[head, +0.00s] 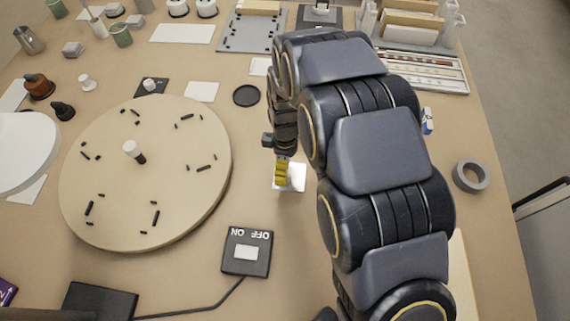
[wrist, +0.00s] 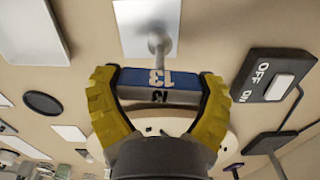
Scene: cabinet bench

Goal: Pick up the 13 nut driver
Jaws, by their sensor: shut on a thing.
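The 13 nut driver (wrist: 160,76) has a blue and grey handle marked "13" and a grey metal shaft. In the wrist view the handle lies between the two yellow fingers of my gripper (wrist: 158,88), which are shut on it from both sides. The shaft points away from my gripper toward a white pad (wrist: 135,20); I cannot tell whether its tip touches the pad. In the head view my gripper (head: 281,172) is at the white pad (head: 297,177), right of the round wooden disc, and the driver is mostly hidden.
The round wooden disc (head: 185,140) with several small dark pegs lies to the left. An ON/OFF switch box (head: 235,262) with a cable is in front. A black round coaster (head: 246,95) lies behind. A tape roll (head: 471,176) is at the right.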

